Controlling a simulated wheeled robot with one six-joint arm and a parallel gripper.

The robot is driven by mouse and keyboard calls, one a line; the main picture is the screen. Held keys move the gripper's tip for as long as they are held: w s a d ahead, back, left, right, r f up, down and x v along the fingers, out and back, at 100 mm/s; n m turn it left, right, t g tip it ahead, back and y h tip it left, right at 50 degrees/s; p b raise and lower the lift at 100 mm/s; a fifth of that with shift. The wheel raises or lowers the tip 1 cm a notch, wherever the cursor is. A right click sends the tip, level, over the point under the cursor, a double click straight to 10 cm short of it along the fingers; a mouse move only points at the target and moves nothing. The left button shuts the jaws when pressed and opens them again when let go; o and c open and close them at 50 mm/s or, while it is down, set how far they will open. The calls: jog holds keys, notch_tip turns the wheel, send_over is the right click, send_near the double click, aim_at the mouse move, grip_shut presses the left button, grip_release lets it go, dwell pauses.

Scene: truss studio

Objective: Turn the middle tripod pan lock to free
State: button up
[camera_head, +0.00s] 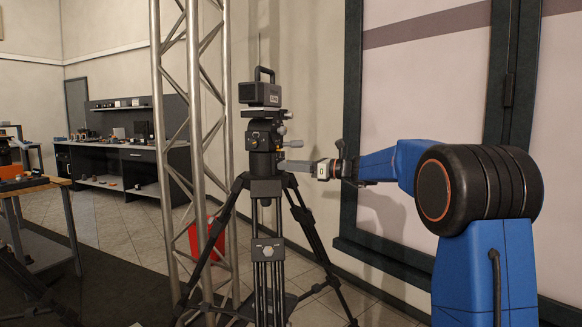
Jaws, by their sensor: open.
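The tripod (264,190) stands upright on spread black legs, with a camera (262,93) on top. Its fluid head (262,138) carries several small knobs and levers. A grey lever (293,143) sticks out on the head's right side. The pan lock and its setting are too small to tell apart. My gripper (288,165) points left at the lower right of the head, just below the grey lever. It is open. Its fingertips are close to the head, and I cannot tell whether they touch anything.
A metal truss column (195,150) stands just left of the tripod. A red container (207,238) is behind the tripod legs. A wooden-topped table (30,187) is at the left and a workbench (120,150) at the back. A dark-framed panel (420,90) is behind my arm.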

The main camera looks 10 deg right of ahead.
jog(key=c, duration=1)
jog(key=shift+c, duration=0.2)
jog(key=shift+n, duration=8.9)
